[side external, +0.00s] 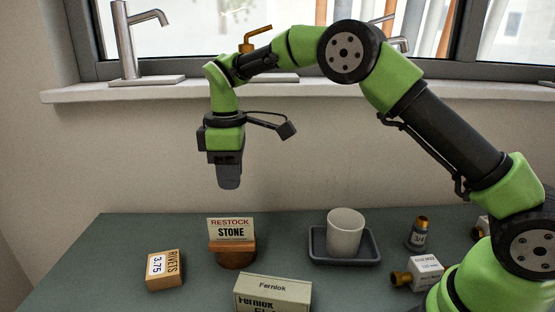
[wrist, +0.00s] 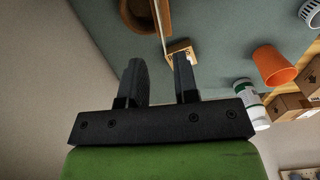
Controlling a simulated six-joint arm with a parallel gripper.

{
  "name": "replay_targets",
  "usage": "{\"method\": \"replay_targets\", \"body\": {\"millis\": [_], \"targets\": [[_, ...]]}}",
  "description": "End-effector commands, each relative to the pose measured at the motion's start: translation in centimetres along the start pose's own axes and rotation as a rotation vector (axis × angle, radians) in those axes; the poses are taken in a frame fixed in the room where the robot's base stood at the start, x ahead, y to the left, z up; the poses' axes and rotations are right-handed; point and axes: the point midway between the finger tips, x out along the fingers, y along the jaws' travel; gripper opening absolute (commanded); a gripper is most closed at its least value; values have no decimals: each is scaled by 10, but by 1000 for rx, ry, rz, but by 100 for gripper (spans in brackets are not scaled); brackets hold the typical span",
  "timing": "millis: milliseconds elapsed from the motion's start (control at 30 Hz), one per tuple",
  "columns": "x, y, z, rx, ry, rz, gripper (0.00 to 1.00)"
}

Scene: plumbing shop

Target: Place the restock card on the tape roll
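The restock card (side external: 231,229), white with "RESTOCK STONE" printed on it, stands upright in a wooden foot (side external: 232,246). The foot appears to rest on a round brown thing (side external: 236,260), which may be the tape roll. In the wrist view a round brown thing (wrist: 131,14) shows at the top edge, cut off, beside the card's thin edge (wrist: 158,22). My gripper (side external: 229,183) is above the card, clear of it, pointing down. In the wrist view its two fingers (wrist: 160,82) are apart with nothing between them.
A rivets box (side external: 165,270) is left of the card and a Fernlok box (side external: 272,291) in front. A white cup (side external: 345,233) stands on a dark tray (side external: 318,246) to the right. An orange cup (wrist: 273,65) and a white-green bottle (wrist: 246,100) show in the wrist view.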

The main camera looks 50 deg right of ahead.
Motion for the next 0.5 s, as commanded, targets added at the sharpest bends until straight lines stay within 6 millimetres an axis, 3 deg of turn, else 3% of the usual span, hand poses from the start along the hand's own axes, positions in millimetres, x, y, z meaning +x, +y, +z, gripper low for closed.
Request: {"method": "replay_targets", "body": {"millis": [133, 233, 367, 500], "targets": [[-4, 0, 1, 7, 5, 2, 28], [-20, -3, 7, 49, 32, 11, 28], [-60, -14, 29, 175, 109, 31, 28], [-102, -38, 65, 361, 219, 45, 28]]}}
